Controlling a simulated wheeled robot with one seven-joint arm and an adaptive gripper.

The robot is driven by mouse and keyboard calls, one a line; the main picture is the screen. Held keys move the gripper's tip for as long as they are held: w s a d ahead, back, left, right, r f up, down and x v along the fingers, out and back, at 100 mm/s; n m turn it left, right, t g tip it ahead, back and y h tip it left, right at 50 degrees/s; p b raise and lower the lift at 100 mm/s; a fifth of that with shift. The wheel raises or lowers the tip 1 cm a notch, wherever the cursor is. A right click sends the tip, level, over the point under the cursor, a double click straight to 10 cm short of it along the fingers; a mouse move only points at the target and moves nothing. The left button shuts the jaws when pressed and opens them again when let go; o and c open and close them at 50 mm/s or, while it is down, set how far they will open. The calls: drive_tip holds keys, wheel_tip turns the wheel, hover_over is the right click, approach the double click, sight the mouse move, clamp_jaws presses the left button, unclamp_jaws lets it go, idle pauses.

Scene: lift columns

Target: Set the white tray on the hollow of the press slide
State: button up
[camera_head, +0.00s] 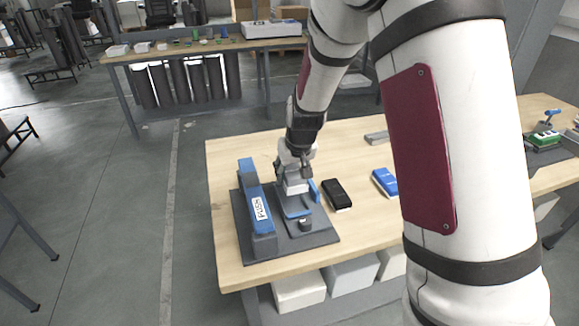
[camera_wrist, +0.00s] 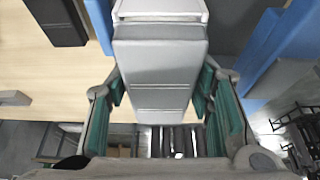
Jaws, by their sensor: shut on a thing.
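The white tray (camera_head: 296,187) is in my gripper (camera_head: 294,170), over the press at the left of the table. In the wrist view the tray (camera_wrist: 160,70) looks like a pale grey block between the green-padded fingers of my gripper (camera_wrist: 162,92). The hollow is hard to make out. I cannot tell whether the tray touches the slide.
The press's blue beam (camera_head: 250,190), with a white label, stands close left of the tray. A small blue piece (camera_head: 314,190) is close right. A black box (camera_head: 337,194) and a blue box (camera_head: 384,181) lie further right. A grey bar (camera_head: 376,137) lies behind.

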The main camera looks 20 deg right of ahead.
sight(292, 200)
drive_tip(key=shift+w+f+b, duration=0.1)
drive_tip(key=shift+f+b, duration=0.85)
drive_tip(key=shift+f, duration=0.85)
drive_tip(key=shift+f+b, duration=0.45)
drive_tip(key=shift+f, duration=0.4)
drive_tip(key=shift+s+f+b, duration=0.2)
drive_tip(key=shift+f+b, duration=0.15)
drive_tip(key=shift+f, duration=0.3)
drive_tip(key=o, duration=1.2)
drive_tip(key=shift+o, duration=0.8)
drive_tip(key=shift+o, duration=1.1)
drive_tip(key=shift+r+p, duration=1.9)
drive_tip(key=shift+r, duration=1.6)
